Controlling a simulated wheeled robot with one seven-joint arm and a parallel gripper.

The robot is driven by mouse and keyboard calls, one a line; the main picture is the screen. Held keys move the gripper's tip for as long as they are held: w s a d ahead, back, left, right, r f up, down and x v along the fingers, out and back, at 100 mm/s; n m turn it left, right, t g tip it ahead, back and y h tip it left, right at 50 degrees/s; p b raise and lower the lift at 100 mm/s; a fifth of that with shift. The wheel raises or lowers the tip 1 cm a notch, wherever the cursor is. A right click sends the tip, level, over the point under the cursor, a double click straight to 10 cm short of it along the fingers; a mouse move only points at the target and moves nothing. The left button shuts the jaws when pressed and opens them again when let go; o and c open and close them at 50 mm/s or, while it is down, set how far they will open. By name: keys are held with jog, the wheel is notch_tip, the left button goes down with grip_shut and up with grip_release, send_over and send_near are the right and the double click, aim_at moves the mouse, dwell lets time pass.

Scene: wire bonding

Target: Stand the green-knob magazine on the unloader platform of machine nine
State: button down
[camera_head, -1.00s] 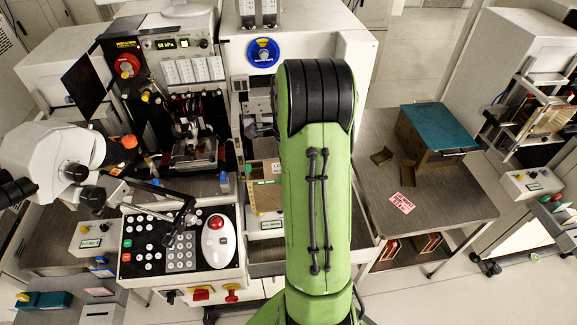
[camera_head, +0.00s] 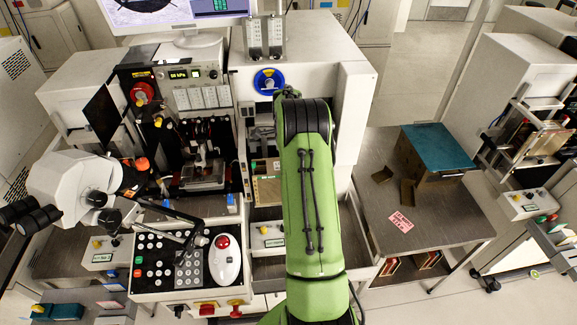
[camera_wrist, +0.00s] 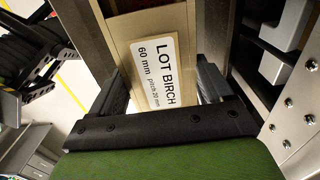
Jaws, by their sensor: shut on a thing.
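The magazine (camera_wrist: 150,45) is a tan box with a white label reading LOT BIRCH, 60 mm, pitch 20 mm. In the wrist view my gripper (camera_wrist: 165,75) is shut on it, with a dark finger on each side. In the head view a tan box (camera_head: 267,190) with a green spot near its top shows just left of my green arm; it appears to be the same magazine. It is in the bay of the middle machine (camera_head: 345,120). My arm hides my gripper there. The unloader platform and the magazine's underside are hidden, so I cannot tell whether they touch.
A control panel with a white trackball unit (camera_head: 225,262) and a microscope (camera_head: 75,185) stand at left. A blue knob (camera_head: 268,81) is on the machine above the bay. A side table (camera_head: 440,215) at right holds a teal-topped box (camera_head: 437,150). Metal frames flank the magazine closely.

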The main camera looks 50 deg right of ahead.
jog(key=shift+w+d+f+p, duration=0.2)
jog(key=shift+w+d+f, duration=0.5)
jog(key=shift+w, duration=0.1)
jog(key=shift+w+d+f+p, duration=0.15)
jog(key=shift+w+d+f, duration=0.4)
jog(key=shift+w+d, duration=0.2)
jog(key=shift+f+b, duration=0.3)
jog(key=shift+b, duration=0.15)
dwell(0.6)
grip_release()
jog(key=shift+a, duration=0.1)
notch_tip(320, 180, up, 16)
jog(key=p, duration=0.1)
jog(key=shift+p, duration=0.35)
jog(key=shift+w+f, duration=0.1)
jog(key=shift+f, duration=0.05)
